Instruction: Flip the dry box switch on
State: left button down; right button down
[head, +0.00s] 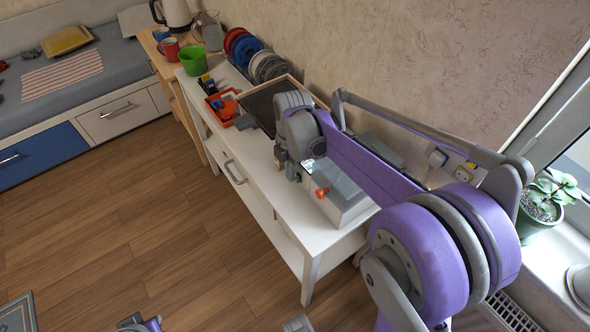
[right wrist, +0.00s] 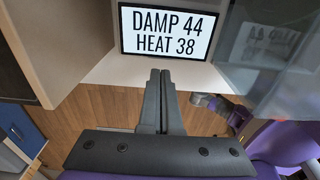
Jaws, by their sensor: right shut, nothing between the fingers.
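The dry box (head: 347,213) is a pale box with a glassy grey upper part, at the near end of the white table. A small orange-red part (head: 321,192) sticks out on its front side; I cannot tell whether it is the switch. In the right wrist view a display (right wrist: 165,32) reads DAMP 44 and HEAT 38. My right gripper (head: 280,162) is beside the box, its arm reaching over it. Its fingers (right wrist: 160,76) are shut and empty, just below the display in the wrist view. I cannot make out the switch's position. My left gripper is not clearly seen.
The white table (head: 267,210) also holds an orange tray (head: 222,107), a dark framed panel (head: 262,105), a green cup (head: 193,60) and several spools (head: 243,48). A plant (head: 545,197) stands on the windowsill at right.

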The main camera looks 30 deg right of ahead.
pick_arm(q)
jog(key=shift+s+a+r+p, duration=0.15)
jog(key=shift+s+r+p, duration=0.25)
jog(key=shift+r, duration=0.2)
pick_arm(e)
notch_tip(320, 180, up, 10)
jog(key=shift+d+f, duration=0.2)
jog(key=shift+d, duration=0.1)
jog(key=shift+s, duration=0.1)
